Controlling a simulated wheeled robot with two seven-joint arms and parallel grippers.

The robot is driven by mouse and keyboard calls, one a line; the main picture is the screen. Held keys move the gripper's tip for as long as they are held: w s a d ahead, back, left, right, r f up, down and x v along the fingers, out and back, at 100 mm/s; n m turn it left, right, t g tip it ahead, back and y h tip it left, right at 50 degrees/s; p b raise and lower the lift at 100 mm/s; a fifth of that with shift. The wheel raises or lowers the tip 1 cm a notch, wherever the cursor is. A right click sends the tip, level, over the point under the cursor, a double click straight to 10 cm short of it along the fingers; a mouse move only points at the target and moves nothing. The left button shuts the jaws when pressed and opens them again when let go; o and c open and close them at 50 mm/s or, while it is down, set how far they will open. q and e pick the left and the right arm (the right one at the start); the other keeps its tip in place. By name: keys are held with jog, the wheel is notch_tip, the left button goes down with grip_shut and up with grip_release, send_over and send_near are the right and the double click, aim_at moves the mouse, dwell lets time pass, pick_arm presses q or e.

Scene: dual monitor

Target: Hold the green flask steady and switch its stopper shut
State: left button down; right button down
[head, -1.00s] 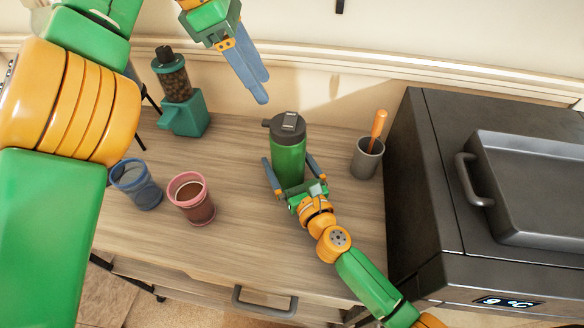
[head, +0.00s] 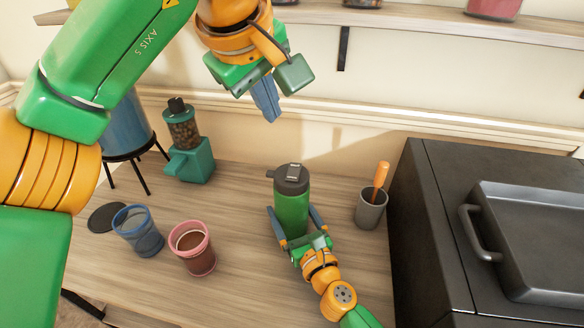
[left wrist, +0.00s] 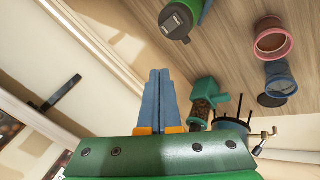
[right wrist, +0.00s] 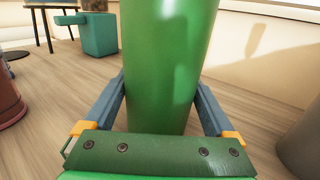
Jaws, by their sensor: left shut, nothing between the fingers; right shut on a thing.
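The green flask (head: 291,210) stands upright on the counter, with a dark grey lid and stopper (head: 291,176) on top. My right gripper (head: 297,228) is shut around the flask's body from the front. The flask's green side fills the right wrist view (right wrist: 168,65) between the two fingers. My left gripper (head: 268,112) is shut and empty, up near the back wall, above and to the left of the flask. In the left wrist view its fingers (left wrist: 159,85) lie together, and the flask's lid (left wrist: 178,20) is near the top edge, apart from them.
A teal grinder (head: 188,155), a blue cup (head: 138,232) and a pink-rimmed cup (head: 193,250) stand left of the flask. A grey pot (head: 370,208) with an orange-handled tool stands at its right. A large dark appliance (head: 440,200) bounds the right side. A shelf (head: 400,18) runs above.

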pick_arm(q)
jog(key=s+d+f+m+t, duration=0.1)
jog(key=s+m+t, duration=0.3)
jog(key=m, duration=0.7)
jog(key=shift+s+d+f, duration=0.3)
jog(key=shift+s+f, duration=0.2)
jog(key=shift+s, duration=0.6)
jog(key=shift+w+f, duration=0.1)
send_over(292, 176)
jog(key=f, duration=0.6)
jog(key=shift+s, duration=0.2)
jog(key=f, duration=0.2)
jog(key=shift+w+f, duration=0.2)
jog(key=shift+f, duration=0.8)
